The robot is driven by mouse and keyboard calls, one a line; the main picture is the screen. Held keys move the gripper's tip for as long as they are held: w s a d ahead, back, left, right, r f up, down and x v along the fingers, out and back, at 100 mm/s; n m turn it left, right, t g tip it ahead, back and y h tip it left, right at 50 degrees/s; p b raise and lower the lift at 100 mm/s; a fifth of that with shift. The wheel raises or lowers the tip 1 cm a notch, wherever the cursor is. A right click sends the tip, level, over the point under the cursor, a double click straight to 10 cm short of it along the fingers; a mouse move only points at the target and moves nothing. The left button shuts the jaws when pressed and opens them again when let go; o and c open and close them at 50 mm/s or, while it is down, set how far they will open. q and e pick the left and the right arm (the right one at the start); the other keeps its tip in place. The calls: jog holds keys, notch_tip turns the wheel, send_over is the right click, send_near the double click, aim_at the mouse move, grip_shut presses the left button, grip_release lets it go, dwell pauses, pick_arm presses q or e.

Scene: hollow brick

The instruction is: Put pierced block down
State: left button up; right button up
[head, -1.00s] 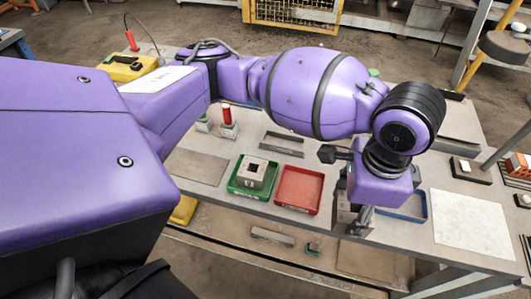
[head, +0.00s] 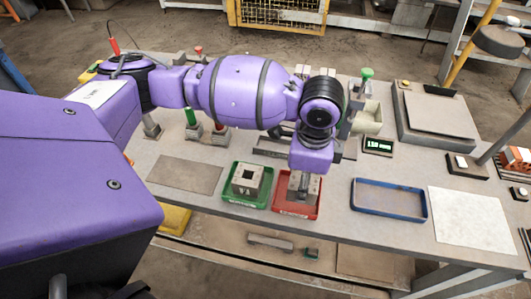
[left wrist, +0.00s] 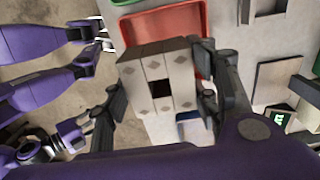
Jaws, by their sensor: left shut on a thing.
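My left gripper (head: 304,183) is shut on a grey pierced block (head: 312,190) over the red tray (head: 278,207). In the left wrist view the pierced block (left wrist: 152,66) sits between the two dark fingers and shows a dark square hole. The red tray (left wrist: 184,24) lies behind it there. I cannot tell whether the block touches the tray floor. A similar block with a square hole (head: 248,176) sits in the green tray (head: 230,196), just left of the red one.
A blue-rimmed empty tray (head: 390,199) lies right of the red tray, with a pale sheet (head: 470,220) beyond it. A small digital display (head: 378,146) and fixtures stand behind. A flat brown plate (head: 186,174) lies left of the green tray.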

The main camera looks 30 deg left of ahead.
pick_arm(q)
jog(key=shift+w+a+f, duration=0.5)
jog(key=shift+f, duration=0.25)
notch_tip(320, 180, down, 3)
jog(key=shift+w+a+f, duration=0.15)
jog(key=shift+f, duration=0.05)
jog(key=o, duration=1.6)
jog(key=shift+f, duration=0.1)
jog(key=shift+c, duration=0.2)
